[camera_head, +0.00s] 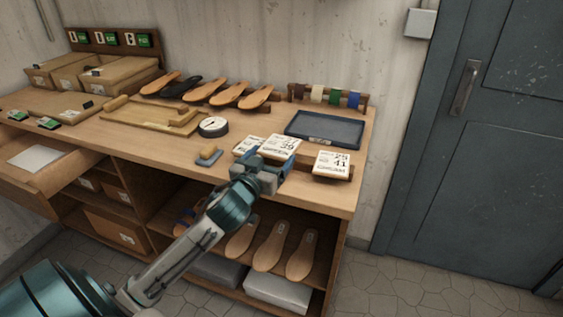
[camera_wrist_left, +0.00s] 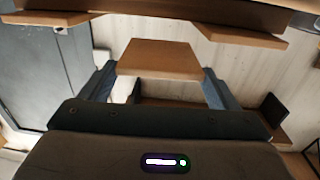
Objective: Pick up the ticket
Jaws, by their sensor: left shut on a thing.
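A white ticket with dark print, "39" among it (camera_head: 283,145), is at my left gripper (camera_head: 265,163) above the front right of the workbench. The gripper is shut on it. In the left wrist view, a plain brown face, likely the ticket's back or its wooden holder (camera_wrist_left: 160,58), shows between the two fingers of the left gripper (camera_wrist_left: 160,85). A second ticket (camera_head: 243,143) shows partly behind it to the left. A third ticket, with "41" (camera_head: 333,160), stands on a wooden base to the right. My right gripper is not in view.
The workbench (camera_head: 303,188) holds a dark tray (camera_head: 325,129) behind the tickets, a round dial (camera_head: 213,126), a small blue-and-wood tool (camera_head: 208,156) and several sandal soles (camera_head: 203,92). An open drawer (camera_head: 45,165) juts out at left. A grey door (camera_head: 460,150) is at right.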

